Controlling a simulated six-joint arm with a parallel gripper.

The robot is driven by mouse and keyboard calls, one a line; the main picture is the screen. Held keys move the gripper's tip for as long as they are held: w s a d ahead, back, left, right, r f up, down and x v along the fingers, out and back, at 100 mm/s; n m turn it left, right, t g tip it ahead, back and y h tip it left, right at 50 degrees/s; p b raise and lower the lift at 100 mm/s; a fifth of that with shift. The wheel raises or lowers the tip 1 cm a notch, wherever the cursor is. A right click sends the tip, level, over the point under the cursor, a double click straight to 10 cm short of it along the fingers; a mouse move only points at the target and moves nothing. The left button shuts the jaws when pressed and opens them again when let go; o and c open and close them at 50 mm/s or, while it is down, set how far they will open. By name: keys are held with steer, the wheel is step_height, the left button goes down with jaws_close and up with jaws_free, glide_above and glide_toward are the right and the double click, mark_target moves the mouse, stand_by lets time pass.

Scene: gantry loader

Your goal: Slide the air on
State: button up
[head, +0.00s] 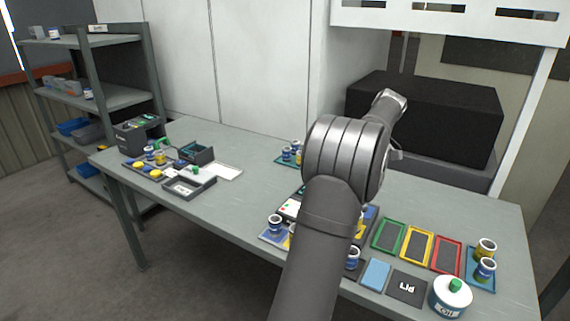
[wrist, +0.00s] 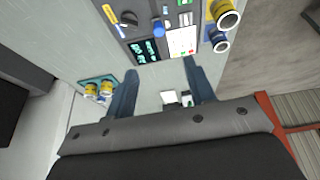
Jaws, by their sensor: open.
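The control panel (wrist: 150,35) shows in the wrist view at the top, beyond my fingertips. It bears a black knob (wrist: 129,18), a blue knob (wrist: 158,27), dark displays (wrist: 146,50), a white plate with coloured buttons (wrist: 183,41) and a yellow-edged part (wrist: 110,13). I cannot tell which part is the air slide; no label is readable. My gripper (wrist: 160,67) is open, its two dark fingers apart with nothing held between them. In the head view my arm hides most of the panel (head: 289,209), and my gripper cannot be made out.
Green (head: 377,239), yellow (head: 404,246) and red (head: 435,258) frames and a white round canister (head: 437,300) lie to the right. Trays (head: 178,187) lie left; the table between is clear.

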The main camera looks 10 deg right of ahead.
steer(key=w+a+n+h, duration=0.2)
steer(key=a+n+h, duration=0.5)
steer(key=a+n, duration=0.6)
steer(key=w+d+f, duration=0.1)
steer(key=d+f, duration=0.1)
steer(key=f, duration=0.3)
steer(key=w+d+f+n, duration=0.1)
steer(key=d+f, duration=0.1)
steer(key=f, duration=0.3)
steer(key=w+d+f+n, duration=0.1)
steer(key=d+f, duration=0.2)
steer(key=f, duration=0.2)
steer(key=shift+w+f+g, duration=0.1)
steer(key=shift+f+g, duration=0.15)
steer(key=shift+g, duration=0.05)
